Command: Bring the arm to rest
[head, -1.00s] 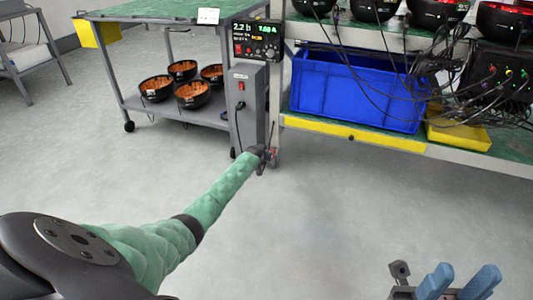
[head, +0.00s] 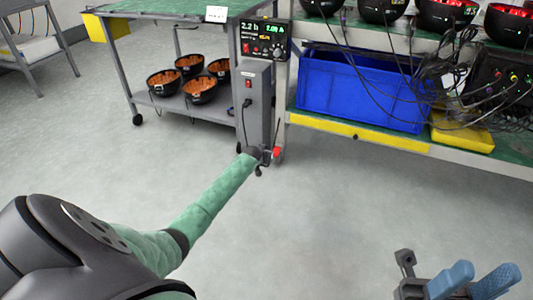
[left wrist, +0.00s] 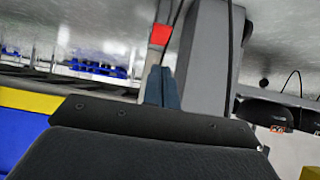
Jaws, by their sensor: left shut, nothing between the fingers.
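My left arm, in a green sleeve, reaches from the lower left of the head view to the foot of a grey post. Its dark end (head: 257,158) is small there, and its fingers cannot be made out. In the left wrist view the two blue fingers of my left gripper (left wrist: 161,88) are together with nothing between them. They point along a grey box and a post with a red patch. My right gripper (head: 474,282) is at the bottom right of the head view, its blue fingers apart and empty, its lower part cut off by the frame.
A grey cart (head: 182,112) with several black bowls on its lower shelf stands at the back left. A grey box (head: 252,108) with a display above it stands beside the rack (head: 370,150). A blue crate (head: 362,90) and a yellow tray (head: 462,135) are on the rack. The floor in front is clear.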

